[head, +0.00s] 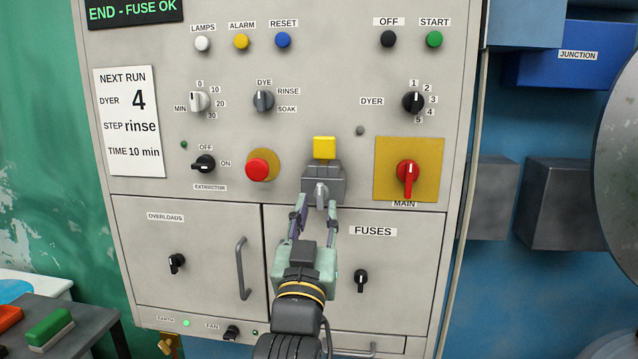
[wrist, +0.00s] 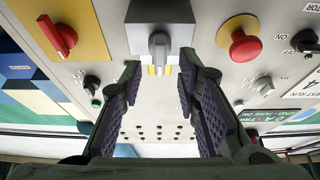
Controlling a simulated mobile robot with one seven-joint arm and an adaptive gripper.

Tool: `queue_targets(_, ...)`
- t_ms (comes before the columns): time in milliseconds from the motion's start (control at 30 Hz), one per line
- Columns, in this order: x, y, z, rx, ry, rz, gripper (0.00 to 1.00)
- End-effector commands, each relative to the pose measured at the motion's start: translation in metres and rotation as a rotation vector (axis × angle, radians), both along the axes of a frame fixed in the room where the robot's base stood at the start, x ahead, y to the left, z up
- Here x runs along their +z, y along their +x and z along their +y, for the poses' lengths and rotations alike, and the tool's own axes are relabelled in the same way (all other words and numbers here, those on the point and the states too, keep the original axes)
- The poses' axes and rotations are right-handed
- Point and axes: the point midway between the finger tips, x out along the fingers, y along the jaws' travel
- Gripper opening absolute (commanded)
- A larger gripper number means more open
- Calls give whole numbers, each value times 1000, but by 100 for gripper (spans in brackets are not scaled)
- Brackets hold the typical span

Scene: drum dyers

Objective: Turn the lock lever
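A grey lever (head: 321,192), the likeliest lock lever though no label on it shows, is on a dark grey box (head: 336,176) in the middle of the panel, under a yellow block (head: 324,148). It points down in the head view. My gripper (head: 315,208) is open and empty, just below the box. In the wrist view, which is turned upside down, the lever (wrist: 159,48) is in line with the gap between my two fingertips (wrist: 159,66). Clear space shows on both sides of it, and I see no contact.
A red mushroom button (head: 257,169) is left of the box, and the red main switch (head: 408,175) on a yellow plate is to the right. Below are the overloads door (head: 200,280) with a bar handle (head: 242,268) and the fuses door (head: 405,260) with a black knob (head: 361,280).

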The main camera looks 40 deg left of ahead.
Motion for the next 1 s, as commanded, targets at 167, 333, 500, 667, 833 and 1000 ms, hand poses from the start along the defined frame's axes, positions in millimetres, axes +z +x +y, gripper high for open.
queue_targets(167,12,21,12,-2,0,1,30)
queue_targets(333,14,28,17,0,1,0,30)
queue_targets(500,14,29,17,0,1,0,30)
queue_targets(667,14,29,17,0,1,0,26)
queue_targets(833,14,29,17,0,1,0,15)
queue_targets(1000,13,29,17,0,1,0,3)
